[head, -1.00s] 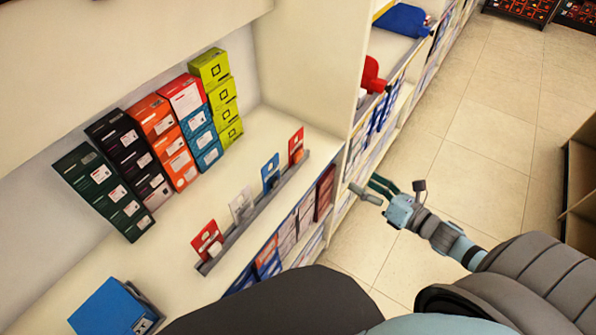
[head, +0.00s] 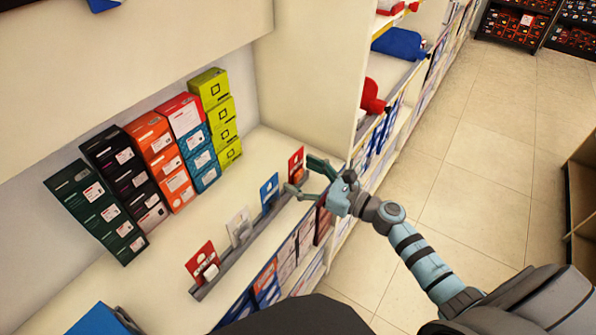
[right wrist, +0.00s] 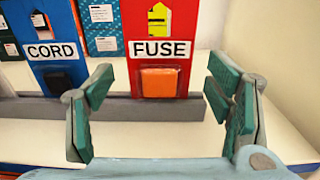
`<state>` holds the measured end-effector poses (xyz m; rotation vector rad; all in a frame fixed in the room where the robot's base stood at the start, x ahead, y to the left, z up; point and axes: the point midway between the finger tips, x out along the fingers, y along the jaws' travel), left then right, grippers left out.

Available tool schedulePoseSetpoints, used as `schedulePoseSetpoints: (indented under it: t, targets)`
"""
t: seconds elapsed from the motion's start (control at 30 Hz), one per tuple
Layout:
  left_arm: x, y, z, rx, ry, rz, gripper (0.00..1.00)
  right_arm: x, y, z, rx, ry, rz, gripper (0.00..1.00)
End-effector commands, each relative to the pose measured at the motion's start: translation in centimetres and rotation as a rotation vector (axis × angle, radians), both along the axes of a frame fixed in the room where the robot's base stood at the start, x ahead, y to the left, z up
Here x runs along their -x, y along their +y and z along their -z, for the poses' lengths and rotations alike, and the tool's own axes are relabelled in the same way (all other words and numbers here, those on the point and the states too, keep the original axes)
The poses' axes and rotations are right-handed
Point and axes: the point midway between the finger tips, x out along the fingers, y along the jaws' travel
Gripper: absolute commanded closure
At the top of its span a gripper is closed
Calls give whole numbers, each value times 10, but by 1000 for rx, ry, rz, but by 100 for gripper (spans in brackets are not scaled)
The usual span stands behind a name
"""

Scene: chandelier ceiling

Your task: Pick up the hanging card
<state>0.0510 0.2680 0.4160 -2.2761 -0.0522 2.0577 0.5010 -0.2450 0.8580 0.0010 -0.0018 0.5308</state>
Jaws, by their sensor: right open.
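Several cards stand in a row along a grey rail (head: 236,254) on the white shelf. The red card at the far right end (head: 297,158) is labelled FUSE in the right wrist view (right wrist: 160,22) and has an orange block on its front. Beside it is a blue card (head: 269,188) labelled CORD (right wrist: 52,22). A white card (head: 238,225) and another red card (head: 200,258) stand further left. My right gripper (head: 300,178) is open in front of the FUSE card, fingers on either side of it in the wrist view, nothing held. My left gripper is out of view.
Stacked boxes, green, black, orange, blue and yellow (head: 223,118), stand behind the cards against the back wall. A white upright panel (head: 312,80) closes the shelf's right side, close to my gripper. A blue box (head: 98,320) lies at lower left. Tiled floor is open at right.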

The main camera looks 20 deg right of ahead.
Motion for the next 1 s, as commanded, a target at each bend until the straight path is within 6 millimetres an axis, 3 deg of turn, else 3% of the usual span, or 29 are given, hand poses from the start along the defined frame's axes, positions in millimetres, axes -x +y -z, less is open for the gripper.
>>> schedulePoseSetpoints:
  t: [0.27,0.57,0.87,1.0]
  targets:
    - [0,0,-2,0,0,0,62,-8,6,0,1,1,-2,27]
    - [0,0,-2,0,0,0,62,-8,5,0,1,1,-1,72]
    - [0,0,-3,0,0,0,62,-8,5,-2,1,1,-1,72]
    - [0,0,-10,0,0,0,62,-8,5,-16,1,0,-1,72]
